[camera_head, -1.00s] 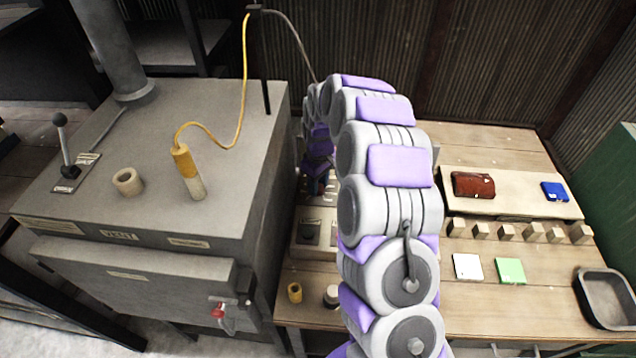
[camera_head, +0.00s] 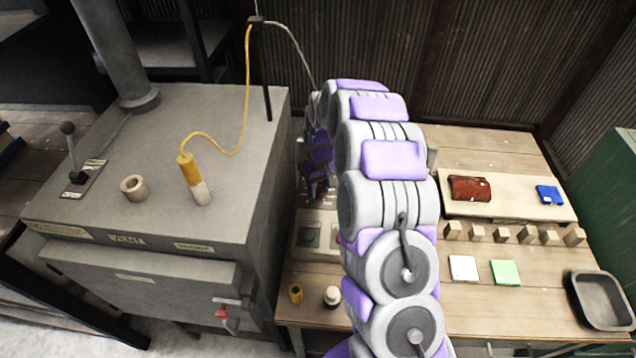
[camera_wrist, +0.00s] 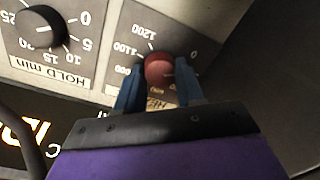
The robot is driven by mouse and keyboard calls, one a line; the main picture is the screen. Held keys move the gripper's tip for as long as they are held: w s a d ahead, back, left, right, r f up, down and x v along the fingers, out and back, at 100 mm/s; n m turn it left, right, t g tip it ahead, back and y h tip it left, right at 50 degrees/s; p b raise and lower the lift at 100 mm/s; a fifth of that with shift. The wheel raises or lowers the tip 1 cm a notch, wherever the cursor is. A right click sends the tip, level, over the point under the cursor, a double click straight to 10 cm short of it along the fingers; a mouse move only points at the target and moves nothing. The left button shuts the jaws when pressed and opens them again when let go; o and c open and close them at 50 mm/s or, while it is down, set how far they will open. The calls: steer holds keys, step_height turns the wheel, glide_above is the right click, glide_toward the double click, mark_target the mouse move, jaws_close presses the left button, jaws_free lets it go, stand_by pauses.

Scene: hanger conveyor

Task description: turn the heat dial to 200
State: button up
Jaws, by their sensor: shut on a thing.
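The heat dial is a red round knob (camera_wrist: 158,67) on a grey scale plate, seen upside down in the wrist view. The numbers 1200, 1100 and 0 show around it; a finger partly covers another number, and its label is mostly hidden. The knob's pointer direction is too unclear to tell. My gripper (camera_wrist: 160,86) has its two blue fingers on either side of the red knob, shut on it. In the head view my gripper (camera_head: 318,188) is small and partly hidden behind my arm, over the workbench.
A black "HOLD min" dial (camera_wrist: 45,27) sits beside the heat dial. A grey furnace (camera_head: 140,245) stands left of the wooden workbench (camera_head: 470,318). Wooden blocks (camera_head: 500,234), a white tile (camera_head: 463,268), a green tile (camera_head: 506,272) and a metal tray (camera_head: 568,300) lie right of my arm.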

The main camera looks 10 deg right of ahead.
mark_target(321, 189)
steer(key=shift+m+p, duration=1)
steer(key=shift+m, duration=0.7)
steer(key=o, duration=1)
steer(key=shift+o, duration=0.2)
step_height(321, 189, up, 17)
steer(key=p, duration=0.2)
steer(key=shift+d+r, duration=0.15)
steer(key=shift+d, duration=0.25)
